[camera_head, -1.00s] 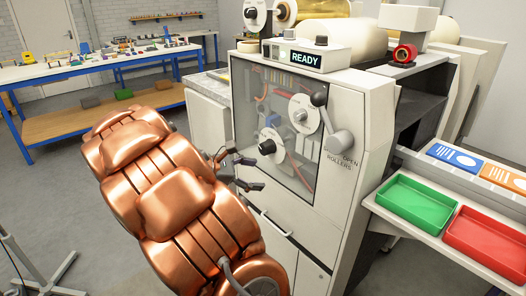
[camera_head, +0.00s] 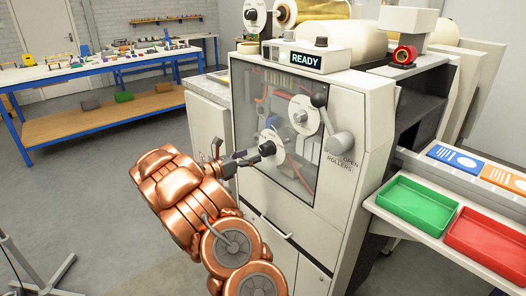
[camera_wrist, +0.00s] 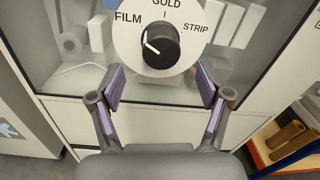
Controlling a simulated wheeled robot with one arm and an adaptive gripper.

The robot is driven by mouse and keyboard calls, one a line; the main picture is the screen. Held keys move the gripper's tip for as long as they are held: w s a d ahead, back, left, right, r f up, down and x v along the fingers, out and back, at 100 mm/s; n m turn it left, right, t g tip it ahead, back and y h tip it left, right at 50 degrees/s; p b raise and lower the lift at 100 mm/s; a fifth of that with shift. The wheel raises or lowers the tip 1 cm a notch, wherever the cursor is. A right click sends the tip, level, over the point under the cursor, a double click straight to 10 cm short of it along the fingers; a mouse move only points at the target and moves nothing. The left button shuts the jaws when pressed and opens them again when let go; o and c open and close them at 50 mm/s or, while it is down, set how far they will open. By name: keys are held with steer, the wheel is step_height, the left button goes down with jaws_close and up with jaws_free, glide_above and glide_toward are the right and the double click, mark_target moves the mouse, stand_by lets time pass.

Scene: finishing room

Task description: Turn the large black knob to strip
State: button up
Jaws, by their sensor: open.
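The large black knob (camera_wrist: 161,45) sits at the centre of a round white dial (camera_wrist: 185,65) marked FILM, GOLD and STRIP in the wrist view. The white mark on the knob lies on its left side, on the FILM side, away from STRIP. My gripper (camera_wrist: 160,82) is open, with one finger to each side below the knob, and nothing is between the fingers. In the head view the knob (camera_head: 267,148) is on the lower dial of the machine's front, and my gripper (camera_head: 247,157) is close at its left. Contact cannot be told.
A READY display (camera_head: 305,58) stands on top. Green (camera_head: 415,200) and red (camera_head: 490,240) trays are at the right. A blue-framed workbench (camera_head: 95,72) stands behind left.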

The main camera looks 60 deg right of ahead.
mark_target(262, 151)
steer(key=shift+p+x, duration=0.55)
steer(key=shift+x, duration=2.5)
steer(key=shift+c, duration=0.3)
steer(key=c, duration=1.1)
